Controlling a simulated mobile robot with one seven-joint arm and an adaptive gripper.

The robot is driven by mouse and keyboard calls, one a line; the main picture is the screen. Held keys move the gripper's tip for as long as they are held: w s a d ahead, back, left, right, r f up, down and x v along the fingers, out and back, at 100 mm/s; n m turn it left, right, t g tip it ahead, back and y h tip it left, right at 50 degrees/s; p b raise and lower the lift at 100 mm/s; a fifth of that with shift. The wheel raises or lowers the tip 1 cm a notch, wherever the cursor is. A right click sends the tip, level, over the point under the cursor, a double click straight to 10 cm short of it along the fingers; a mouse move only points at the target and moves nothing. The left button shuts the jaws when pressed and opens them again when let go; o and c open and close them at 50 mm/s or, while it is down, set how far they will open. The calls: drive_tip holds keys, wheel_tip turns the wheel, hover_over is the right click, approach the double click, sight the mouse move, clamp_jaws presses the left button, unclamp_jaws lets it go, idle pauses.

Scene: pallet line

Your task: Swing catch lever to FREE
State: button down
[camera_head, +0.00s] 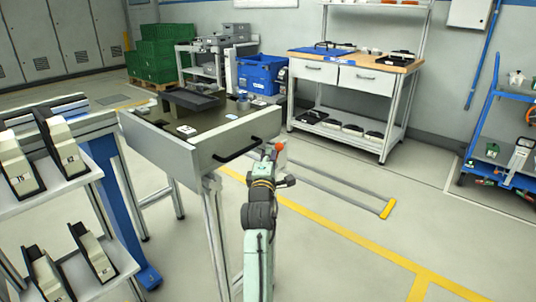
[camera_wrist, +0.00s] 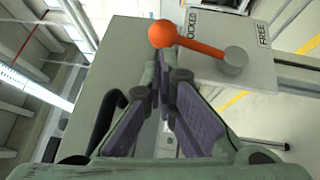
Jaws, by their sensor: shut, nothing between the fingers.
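The catch lever (camera_wrist: 200,46) is an orange arm with a round ball knob (camera_wrist: 162,34) and a grey pivot (camera_wrist: 236,58). It sits on a grey housing with the words LOCKED (camera_wrist: 189,25) and FREE (camera_wrist: 263,34). The knob end lies on the LOCKED side, away from FREE. My gripper (camera_wrist: 163,72) is shut and empty, its fingertips right at the knob; I cannot tell whether they touch it. In the head view the orange knob (camera_head: 279,147) shows beside my gripper (camera_head: 271,155), at the right end of the grey bench's front.
A grey bench (camera_head: 205,150) with a black bar handle (camera_head: 238,149) stands left of my gripper. White shelves (camera_head: 75,185) with several devices stand at left. The floor at front right is clear.

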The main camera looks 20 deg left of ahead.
sight(280, 144)
drive_tip(key=shift+w+d+r+m+g+p, duration=0.15)
drive_tip(key=shift+w+r+m+g+p, duration=0.2)
drive_tip(key=shift+p, duration=0.75)
drive_tip(key=w+g+p, duration=0.1)
drive_tip(key=p, duration=0.1)
drive_tip(key=w+d+r+m+p, duration=0.1)
drive_tip(key=p, duration=0.2)
drive_tip(key=shift+w+r+g+h, duration=0.1)
drive_tip(key=shift+w+g+h, duration=0.1)
drive_tip(key=shift+g+h, duration=0.15)
drive_tip(key=shift+w+d, duration=0.2)
drive_tip(key=shift+w, duration=0.3)
drive_tip(key=shift+w+d, duration=0.2)
drive_tip(key=shift+w, duration=0.3)
drive_tip(key=shift+w+d+f, duration=0.15)
drive_tip(key=shift+w, duration=0.4)
drive_tip(key=shift+w+d+f, duration=0.2)
drive_tip(key=shift+w, duration=0.3)
drive_tip(key=shift+w+d+f, duration=0.15)
drive_tip(key=shift+w, duration=0.4)
